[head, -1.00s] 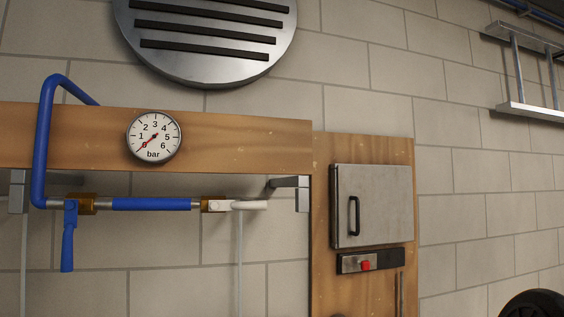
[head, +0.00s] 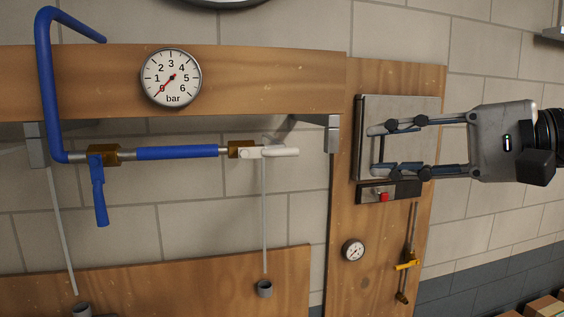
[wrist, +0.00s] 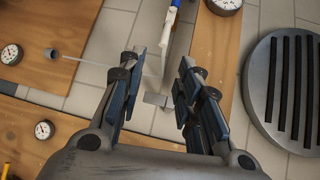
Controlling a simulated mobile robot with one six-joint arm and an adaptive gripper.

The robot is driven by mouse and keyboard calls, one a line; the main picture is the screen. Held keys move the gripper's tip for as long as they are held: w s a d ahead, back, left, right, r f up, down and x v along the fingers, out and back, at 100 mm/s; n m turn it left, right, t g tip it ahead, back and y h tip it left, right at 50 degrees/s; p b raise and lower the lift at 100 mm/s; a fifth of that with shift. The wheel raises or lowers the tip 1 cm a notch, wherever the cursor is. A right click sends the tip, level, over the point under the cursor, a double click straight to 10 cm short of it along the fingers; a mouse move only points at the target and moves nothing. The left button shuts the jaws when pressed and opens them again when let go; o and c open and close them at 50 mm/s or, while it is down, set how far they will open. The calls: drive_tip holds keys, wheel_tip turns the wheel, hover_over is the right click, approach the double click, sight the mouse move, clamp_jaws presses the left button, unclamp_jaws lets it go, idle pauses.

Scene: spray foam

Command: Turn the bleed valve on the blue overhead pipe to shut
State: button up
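The blue overhead pipe (head: 178,152) runs level under a wooden beam. At its left a brass valve (head: 104,154) has a blue lever (head: 100,195) hanging down, across the pipe. At its right end a brass valve (head: 240,149) has a white lever (head: 280,152) lying in line with the pipe. I cannot tell from labels which is the bleed valve. My gripper (head: 377,150) is open and empty, right of the white lever and apart from it, in front of a metal box. In the wrist view the white lever (wrist: 171,22) lies beyond the open fingers (wrist: 162,60).
A gauge (head: 171,77) on the beam reads near 0 bar. A metal bracket (head: 333,133) stands between the white lever and my gripper. A thin rod (head: 264,215) hangs below the right valve. A metal box (head: 400,104) with a red button (head: 383,197) is on the right board.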

sight(290, 153)
drive_tip(key=shift+y, duration=0.3)
drive_tip(key=x, duration=0.5)
drive_tip(key=p+x, duration=0.1)
drive_tip(key=x, duration=1)
drive_tip(key=shift+s+a, duration=0.15)
drive_tip(key=shift+a, duration=0.4)
drive_tip(key=shift+r, duration=0.1)
drive_tip(key=shift+c, duration=0.3)
clamp_jaws()
